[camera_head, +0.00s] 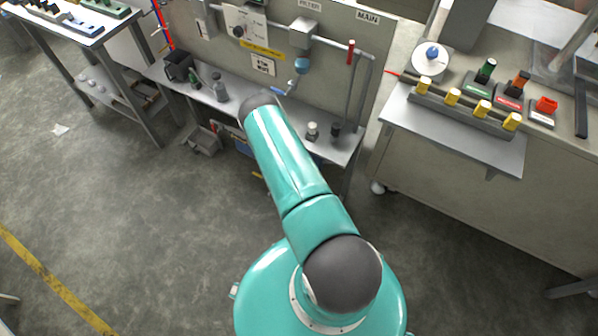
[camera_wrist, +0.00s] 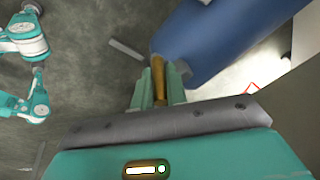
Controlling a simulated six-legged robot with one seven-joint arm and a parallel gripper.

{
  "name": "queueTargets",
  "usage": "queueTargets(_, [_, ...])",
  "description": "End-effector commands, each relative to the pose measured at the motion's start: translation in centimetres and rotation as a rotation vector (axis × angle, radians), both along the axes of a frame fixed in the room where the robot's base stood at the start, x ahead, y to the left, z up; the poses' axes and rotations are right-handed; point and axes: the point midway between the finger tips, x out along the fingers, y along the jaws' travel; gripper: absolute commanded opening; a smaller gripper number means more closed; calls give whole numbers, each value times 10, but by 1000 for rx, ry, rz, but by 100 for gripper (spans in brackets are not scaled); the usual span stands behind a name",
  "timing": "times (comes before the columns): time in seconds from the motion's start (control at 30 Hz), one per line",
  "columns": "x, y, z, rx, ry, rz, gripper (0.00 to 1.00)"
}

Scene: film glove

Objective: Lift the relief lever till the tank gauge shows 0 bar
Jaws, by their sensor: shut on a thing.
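In the wrist view my gripper (camera_wrist: 158,88) has its two teal fingers closed on a narrow brass-coloured lever (camera_wrist: 158,72), which I take to be the relief lever. The lever runs up from between the fingers to beside a large blue rounded body (camera_wrist: 220,40), perhaps the tank. In the head view my arm reaches to the low bench in front of the panel, and its dark wrist hides my gripper and the lever. I cannot make out a tank gauge or its reading in either view.
The panel (camera_head: 325,35) stands behind the bench, with a pipe, a red-handled part (camera_head: 351,52) and a blue round part (camera_head: 302,66). Small bottles and a black cup (camera_head: 178,66) stand on the bench (camera_head: 235,92). A right-hand counter holds yellow-capped items (camera_head: 452,97). Open floor lies left.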

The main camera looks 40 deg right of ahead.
Motion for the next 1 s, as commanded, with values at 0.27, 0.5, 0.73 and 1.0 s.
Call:
queueTargets(0.27, [6, 1, 0, -48, 122, 2, 0])
queueTargets(0.5, [7, 0, 1, -66, 170, 0, 0])
queueTargets(0.73, [7, 0, 1, -69, 177, -3, 0])
queueTargets(1.0, [6, 0, 1, -69, 177, -3, 22])
